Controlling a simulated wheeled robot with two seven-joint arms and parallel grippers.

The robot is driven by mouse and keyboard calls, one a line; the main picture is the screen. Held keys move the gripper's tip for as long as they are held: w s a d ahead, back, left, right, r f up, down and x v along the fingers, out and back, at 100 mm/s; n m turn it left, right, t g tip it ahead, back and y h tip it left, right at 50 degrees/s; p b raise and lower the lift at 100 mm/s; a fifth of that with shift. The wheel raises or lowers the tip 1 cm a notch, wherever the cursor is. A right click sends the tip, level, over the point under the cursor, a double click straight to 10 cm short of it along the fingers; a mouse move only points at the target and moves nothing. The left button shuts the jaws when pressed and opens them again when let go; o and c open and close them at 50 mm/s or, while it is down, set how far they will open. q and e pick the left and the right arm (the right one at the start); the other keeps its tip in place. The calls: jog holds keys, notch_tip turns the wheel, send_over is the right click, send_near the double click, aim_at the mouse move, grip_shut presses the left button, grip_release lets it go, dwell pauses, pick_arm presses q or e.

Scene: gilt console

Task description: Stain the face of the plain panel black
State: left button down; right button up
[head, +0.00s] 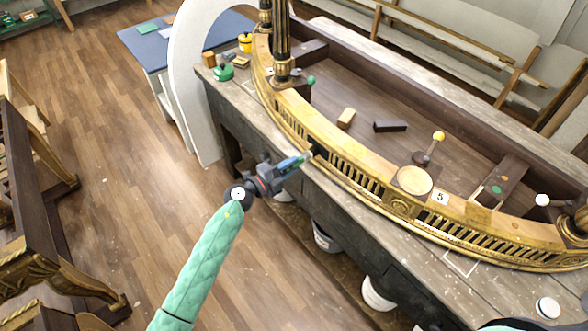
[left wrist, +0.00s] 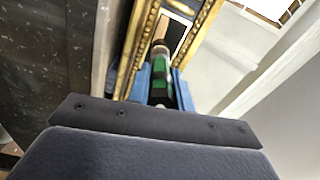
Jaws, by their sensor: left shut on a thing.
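My left gripper (head: 292,164) is shut on a slim tool with a green and dark handle (left wrist: 160,88), a pale collar and a brown tip. In the head view the gripper is just in front of the curved gilt console (head: 345,178), beside a dark patch (head: 318,151) in its front rail. In the left wrist view the tool's tip points at a tan face (left wrist: 173,30) with a dark part, framed by gilt beading. I cannot tell whether the tip touches it, nor how much of the face is dark. My right gripper is not in view.
The console lies on a worn workbench (head: 450,262). White buckets (head: 376,292) stand below. Open floor lies left.

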pick_arm(q)
jog(key=shift+r+p, duration=0.5)
jog(key=shift+p, duration=0.9)
dwell(0.4)
jog(key=w+a, duration=0.2)
jog(key=shift+w, duration=0.35)
dwell(1.4)
jog(key=shift+v, duration=3)
